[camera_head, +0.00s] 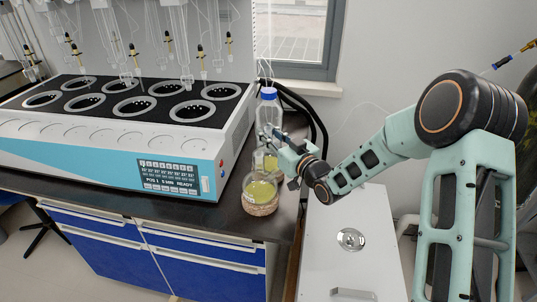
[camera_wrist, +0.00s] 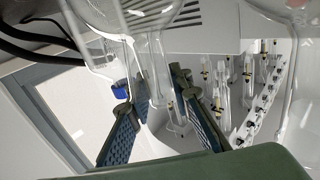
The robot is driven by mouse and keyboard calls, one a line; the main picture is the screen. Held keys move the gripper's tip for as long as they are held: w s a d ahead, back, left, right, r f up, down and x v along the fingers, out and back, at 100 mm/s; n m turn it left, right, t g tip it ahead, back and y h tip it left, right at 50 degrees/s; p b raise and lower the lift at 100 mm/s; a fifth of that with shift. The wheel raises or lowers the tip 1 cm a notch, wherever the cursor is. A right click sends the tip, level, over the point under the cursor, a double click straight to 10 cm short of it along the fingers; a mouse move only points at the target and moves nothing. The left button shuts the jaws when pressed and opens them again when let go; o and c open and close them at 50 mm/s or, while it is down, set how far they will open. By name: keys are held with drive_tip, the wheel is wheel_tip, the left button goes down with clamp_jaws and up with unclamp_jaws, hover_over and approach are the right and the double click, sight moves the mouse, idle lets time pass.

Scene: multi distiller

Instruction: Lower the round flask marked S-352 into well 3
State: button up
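A round glass flask (camera_head: 260,191) with yellow liquid sits in a woven support ring on the bench, right of the distiller. No S-352 mark is readable. My gripper (camera_head: 270,133) is at the height of the flask's neck. In the wrist view, my gripper (camera_wrist: 151,92) has its two fingers spread apart, with clear glass between them. Contact with the glass is not clear. The distiller (camera_head: 110,140) has two rows of round dark wells; their numbers are not legible, so I cannot tell which is well 3.
A clear bottle with a blue cap (camera_head: 269,94) stands behind the flask. Glass tubes (camera_head: 182,45) hang above the wells. Black hoses (camera_head: 310,110) run by the wall under the window. A white cabinet (camera_head: 350,270) stands right of the bench.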

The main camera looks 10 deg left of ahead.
clamp_jaws()
drive_tip(key=shift+r, duration=0.1)
drive_tip(key=shift+r+p, duration=0.4)
drive_tip(key=shift+r, duration=1.05)
